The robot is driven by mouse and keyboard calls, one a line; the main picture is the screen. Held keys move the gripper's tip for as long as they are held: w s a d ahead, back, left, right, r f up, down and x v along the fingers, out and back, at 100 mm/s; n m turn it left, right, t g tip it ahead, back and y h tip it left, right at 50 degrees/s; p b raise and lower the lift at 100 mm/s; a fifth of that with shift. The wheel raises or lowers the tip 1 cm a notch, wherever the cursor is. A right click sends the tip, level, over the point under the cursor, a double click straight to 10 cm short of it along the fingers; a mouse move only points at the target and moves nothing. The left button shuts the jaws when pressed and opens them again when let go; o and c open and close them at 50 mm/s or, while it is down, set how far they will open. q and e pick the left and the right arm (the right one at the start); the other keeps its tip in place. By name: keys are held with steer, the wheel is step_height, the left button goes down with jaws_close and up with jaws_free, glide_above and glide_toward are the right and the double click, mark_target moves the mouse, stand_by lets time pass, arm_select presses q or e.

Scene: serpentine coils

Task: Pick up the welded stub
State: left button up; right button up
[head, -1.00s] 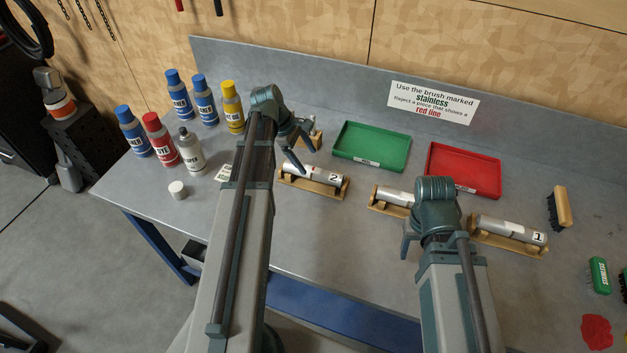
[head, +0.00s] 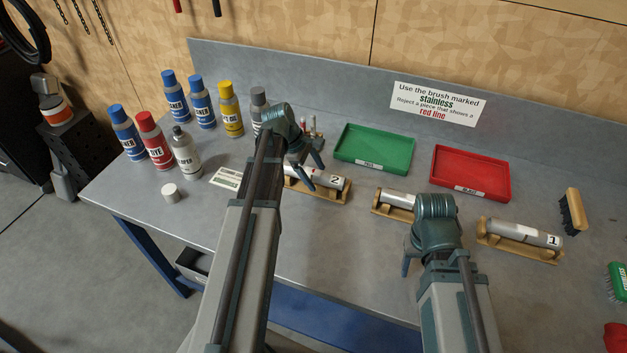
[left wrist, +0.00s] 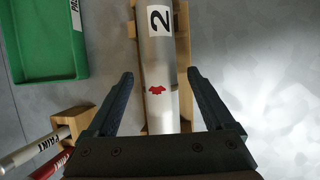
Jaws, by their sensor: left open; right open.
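A silver welded stub marked 2 (head: 328,182) lies in a wooden cradle (head: 322,197). It also shows in the left wrist view (left wrist: 156,55), with a red patch on its side. My left gripper (head: 313,176) is open at the stub's left part. In the left wrist view the two fingers (left wrist: 160,74) stand apart on either side of the stub, and neither visibly grips it. A second stub (head: 397,199) and a stub marked 1 (head: 524,233) lie in cradles to the right. My right gripper (head: 408,266) is open and empty, partly hidden by its arm.
A green tray (head: 374,166) and a red tray (head: 470,190) stand behind the stubs. Several spray cans and bottles (head: 160,145) stand at the left. Paint markers stand in a wooden holder (left wrist: 70,125) beside the left gripper. Brushes (head: 573,210) lie at the right.

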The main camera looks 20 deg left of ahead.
arm_select(q)
jaws_close()
stand_by(0.4)
steer(key=shift+r, duration=0.2)
arm_select(e)
steer(key=shift+r, duration=0.25)
